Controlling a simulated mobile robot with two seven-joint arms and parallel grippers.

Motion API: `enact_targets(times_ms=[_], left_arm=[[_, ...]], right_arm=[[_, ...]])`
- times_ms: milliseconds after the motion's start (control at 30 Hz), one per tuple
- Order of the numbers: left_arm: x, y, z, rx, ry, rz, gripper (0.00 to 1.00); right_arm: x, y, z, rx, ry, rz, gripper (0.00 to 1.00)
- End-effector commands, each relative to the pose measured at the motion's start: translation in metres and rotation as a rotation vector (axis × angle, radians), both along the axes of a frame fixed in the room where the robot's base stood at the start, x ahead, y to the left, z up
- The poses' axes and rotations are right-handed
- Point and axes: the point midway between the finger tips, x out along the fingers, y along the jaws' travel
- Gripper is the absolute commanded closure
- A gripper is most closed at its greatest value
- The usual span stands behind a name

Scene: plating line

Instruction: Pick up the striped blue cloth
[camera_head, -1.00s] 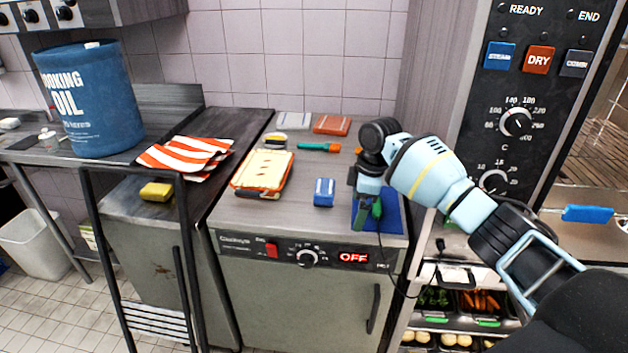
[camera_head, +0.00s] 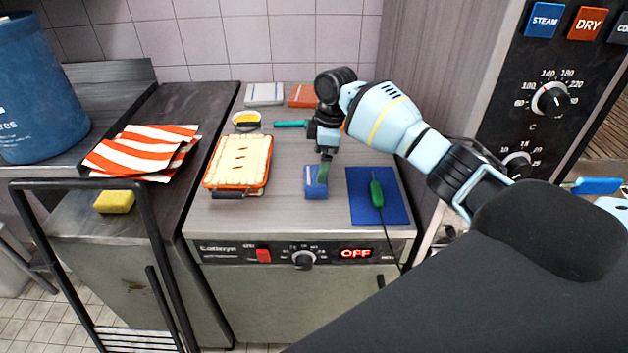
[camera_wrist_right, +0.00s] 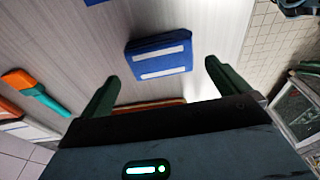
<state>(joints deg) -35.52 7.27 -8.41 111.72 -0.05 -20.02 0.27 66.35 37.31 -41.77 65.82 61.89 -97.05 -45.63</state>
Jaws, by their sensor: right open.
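The striped blue cloth (camera_head: 311,190) is a small folded blue block with white stripes, lying on the grey counter top. My right gripper (camera_head: 324,172) is just above it and hides part of it in the head view. In the right wrist view the cloth (camera_wrist_right: 160,42) lies ahead, between the two dark green fingers (camera_wrist_right: 162,76), which are spread apart and empty. I cannot tell how far the fingertips are above the cloth. My left gripper is out of view.
Right of the cloth is a blue mat (camera_head: 358,207) with a green corded tool (camera_head: 377,192). Left is a pie in an orange dish (camera_head: 240,162). Behind lie a teal-handled tool (camera_head: 290,124), a pale cloth (camera_head: 264,94) and an orange cloth (camera_head: 302,95).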

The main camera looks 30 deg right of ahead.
Motion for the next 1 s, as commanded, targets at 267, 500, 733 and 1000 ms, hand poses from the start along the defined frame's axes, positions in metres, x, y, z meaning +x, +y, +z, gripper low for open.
enact_targets(times_ms=[267,500,733,1000], left_arm=[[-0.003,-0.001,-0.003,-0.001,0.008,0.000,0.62],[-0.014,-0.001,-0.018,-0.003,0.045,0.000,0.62],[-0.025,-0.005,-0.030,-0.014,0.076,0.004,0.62],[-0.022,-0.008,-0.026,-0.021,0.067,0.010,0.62]], right_arm=[[0.001,0.002,-0.014,0.000,0.002,0.000,0.00],[0.002,0.008,-0.043,-0.001,0.011,0.000,0.00],[0.004,0.012,-0.066,0.000,0.006,0.000,0.00],[0.005,0.012,-0.062,0.000,-0.001,0.000,0.08]])
